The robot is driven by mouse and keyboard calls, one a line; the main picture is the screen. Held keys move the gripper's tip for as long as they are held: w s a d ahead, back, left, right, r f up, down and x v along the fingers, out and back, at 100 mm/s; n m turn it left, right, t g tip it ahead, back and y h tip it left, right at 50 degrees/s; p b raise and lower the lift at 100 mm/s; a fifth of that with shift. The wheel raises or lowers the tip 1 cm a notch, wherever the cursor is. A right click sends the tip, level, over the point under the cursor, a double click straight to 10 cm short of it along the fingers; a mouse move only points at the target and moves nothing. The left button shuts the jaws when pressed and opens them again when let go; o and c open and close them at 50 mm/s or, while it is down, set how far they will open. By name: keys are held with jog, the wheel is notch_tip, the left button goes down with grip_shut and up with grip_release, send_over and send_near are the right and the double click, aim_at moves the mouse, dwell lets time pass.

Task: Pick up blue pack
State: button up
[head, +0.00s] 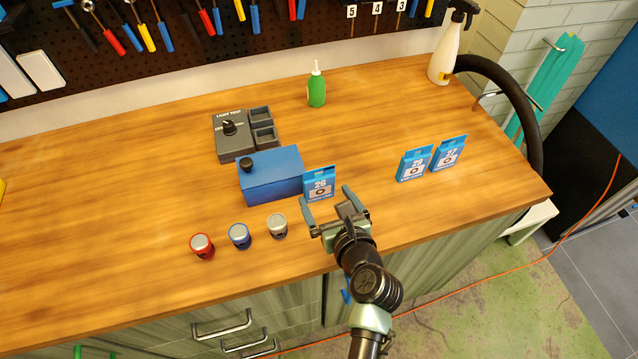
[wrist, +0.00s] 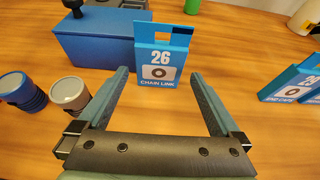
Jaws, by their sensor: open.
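A blue pack marked 26 (head: 319,184) stands upright on the wooden bench at the right end of a blue box (head: 270,177). In the wrist view the pack (wrist: 160,65) reads "26 CHAIN LINK" and stands just beyond my fingertips, between their lines. My gripper (head: 326,195) is open and empty, in front of this pack and pointing at it. Two more blue packs, 29 (head: 413,165) and 27 (head: 449,154), stand upright further right. Part of that pair also shows at the right edge of the wrist view (wrist: 293,80).
Red (head: 202,245), blue (head: 239,236) and grey (head: 277,226) capped cylinders stand left of my gripper. Behind are a dark grey tester box (head: 233,141), a green bottle (head: 317,90) and a white spray bottle (head: 444,55). The bench between the 26 pack and the right-hand packs is clear.

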aim_at(321, 190)
jog(key=shift+x, duration=1.5)
jog(key=c, duration=1.2)
